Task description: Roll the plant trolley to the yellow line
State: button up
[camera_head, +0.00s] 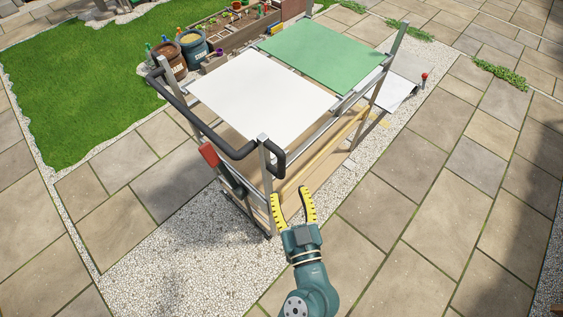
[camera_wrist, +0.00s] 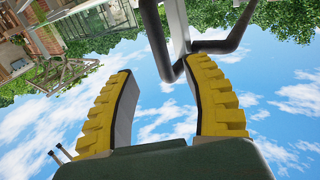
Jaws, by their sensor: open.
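The plant trolley (camera_head: 262,138) is a metal frame with a white panel and a green panel on top, standing on a gravel strip. Its black bar handle (camera_head: 205,128) is at the near left end. It also shows in the wrist view as a black bar (camera_wrist: 233,43). My gripper (camera_head: 293,194) is open and empty, its yellow fingers beside the trolley's near corner post, lower than the handle. In the wrist view, my gripper (camera_wrist: 160,72) has the handle beyond its fingers, with nothing between them.
A red grip (camera_head: 209,154) sits on the trolley's near end. Pots (camera_head: 192,45) and a wooden planter (camera_head: 235,35) stand behind, beside grass (camera_head: 80,80). A white sheet (camera_head: 397,92) and a red-topped post (camera_head: 424,80) are at the far end.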

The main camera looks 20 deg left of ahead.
aim_at(282, 169)
jog(key=p+x, duration=0.1)
jog(key=x, duration=0.7)
jog(key=shift+w+a, duration=0.2)
jog(key=shift+w, duration=0.1)
grip_shut()
